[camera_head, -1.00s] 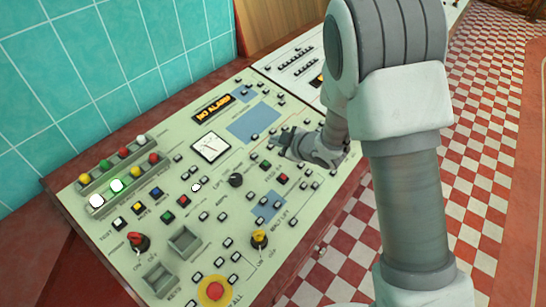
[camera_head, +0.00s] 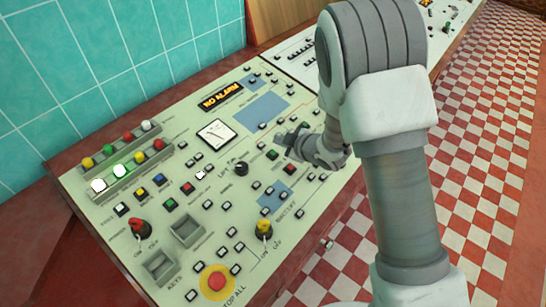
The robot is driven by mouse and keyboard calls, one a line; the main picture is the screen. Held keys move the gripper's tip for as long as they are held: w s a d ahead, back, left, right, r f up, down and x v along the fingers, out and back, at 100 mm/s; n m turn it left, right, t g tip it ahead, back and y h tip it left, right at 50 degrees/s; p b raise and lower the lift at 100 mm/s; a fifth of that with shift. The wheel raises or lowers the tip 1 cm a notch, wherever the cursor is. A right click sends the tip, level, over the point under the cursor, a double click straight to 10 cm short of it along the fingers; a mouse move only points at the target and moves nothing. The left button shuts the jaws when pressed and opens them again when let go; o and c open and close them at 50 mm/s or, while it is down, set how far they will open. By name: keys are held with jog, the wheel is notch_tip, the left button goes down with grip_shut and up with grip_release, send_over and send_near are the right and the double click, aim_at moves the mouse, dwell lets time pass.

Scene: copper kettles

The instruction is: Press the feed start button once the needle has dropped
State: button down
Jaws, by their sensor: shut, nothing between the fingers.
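The control panel (camera_head: 108,190) slopes across the middle of the view. A square white gauge (camera_head: 215,133) sits near its upper middle; its thin needle is too small to read with certainty. A green button (camera_head: 271,155) and a red button (camera_head: 288,170) lie close together right of a black knob (camera_head: 241,168). Another green button (camera_head: 170,204) and red button (camera_head: 186,190) lie further left. The labels are too small to read, so I cannot tell which is feed start. My gripper (camera_head: 289,139) is shut and empty, just above and right of the nearer green button; contact cannot be told.
A display (camera_head: 221,97) reads "NO ALARM". A red mushroom button (camera_head: 216,281) on a yellow base is at the panel's front. A yellow knob (camera_head: 264,229) and a red knob (camera_head: 138,227) stand up. Two white lamps (camera_head: 119,171) glow at left. Checkered floor (camera_head: 482,130) lies right.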

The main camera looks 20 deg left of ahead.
jog(key=shift+w+a+f+b, duration=0.15)
jog(key=shift+f+b, duration=0.45)
jog(key=shift+f, duration=0.3)
jog(key=shift+a+f+b, duration=0.15)
jog(key=shift+f+b, duration=0.45)
jog(key=shift+f, duration=0.25)
dwell(0.7)
jog(key=shift+a+f+b, duration=0.1)
jog(key=shift+f+b, duration=0.3)
jog(key=shift+b, duration=0.15)
jog(key=shift+f+b, duration=0.3)
jog(key=shift+b, duration=0.1)
dwell(0.4)
jog(key=shift+r, duration=0.1)
jog(key=shift+r+p, duration=0.35)
jog(key=shift+r, duration=0.3)
jog(key=shift+s+d+r+p, duration=0.1)
jog(key=shift+d+r+p, duration=0.1)
jog(key=shift+r+p, duration=0.45)
jog(key=shift+s+d+r+p, duration=0.15)
jog(key=shift+r+p, duration=0.25)
jog(key=shift+r, duration=0.6)
jog(key=shift+w+d+r+p, duration=0.1)
jog(key=shift+d+r+p, duration=0.1)
jog(key=shift+r+p, duration=0.45)
jog(key=shift+r, duration=0.15)
